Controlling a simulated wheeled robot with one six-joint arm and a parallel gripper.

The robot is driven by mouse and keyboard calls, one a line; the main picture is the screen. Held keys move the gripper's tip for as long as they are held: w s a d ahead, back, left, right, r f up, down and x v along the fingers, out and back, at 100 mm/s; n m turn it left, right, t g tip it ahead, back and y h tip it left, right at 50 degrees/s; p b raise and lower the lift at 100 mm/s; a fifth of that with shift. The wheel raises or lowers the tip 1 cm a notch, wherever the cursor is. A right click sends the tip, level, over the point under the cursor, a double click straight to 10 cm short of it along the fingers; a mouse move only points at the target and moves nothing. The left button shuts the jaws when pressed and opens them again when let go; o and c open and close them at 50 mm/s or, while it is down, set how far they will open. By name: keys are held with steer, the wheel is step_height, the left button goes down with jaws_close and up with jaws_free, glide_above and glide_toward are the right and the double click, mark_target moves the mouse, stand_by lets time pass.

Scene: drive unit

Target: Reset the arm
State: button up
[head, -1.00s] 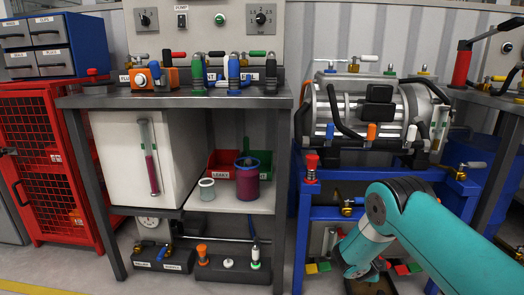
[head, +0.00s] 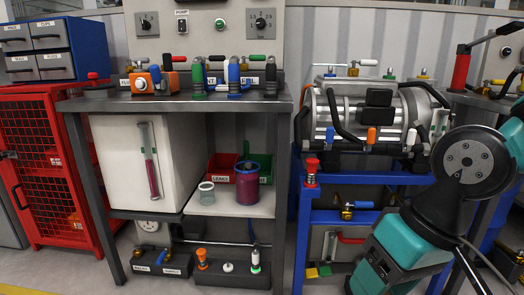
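My teal arm (head: 480,165) is at the right of the head view, bent at a dark round joint. Its lower links (head: 410,240) hang down in front of the blue frame's right side, near the floor. I cannot make out any gripper fingers, so I cannot see whether they hold anything. The arm hides part of the blue frame and of the right-hand bench.
A silver drive unit (head: 345,108) with black hoses sits on a blue frame (head: 305,205). A grey bench (head: 175,104) with coloured valve handles stands left of it. A red mesh cabinet (head: 38,160) is at the far left. Some floor (head: 60,270) is clear at the lower left.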

steer(key=s+r+n, duration=0.2)
steer(key=s+n, duration=0.1)
steer(key=s, duration=0.3)
step_height(320, 180, up, 34)
steer(key=p, duration=3.5)
steer(key=shift+w+a+g, duration=0.15)
steer(key=shift+w+g, duration=0.2)
steer(key=shift+g, duration=0.05)
steer(key=shift+f, duration=0.1)
stand_by(0.6)
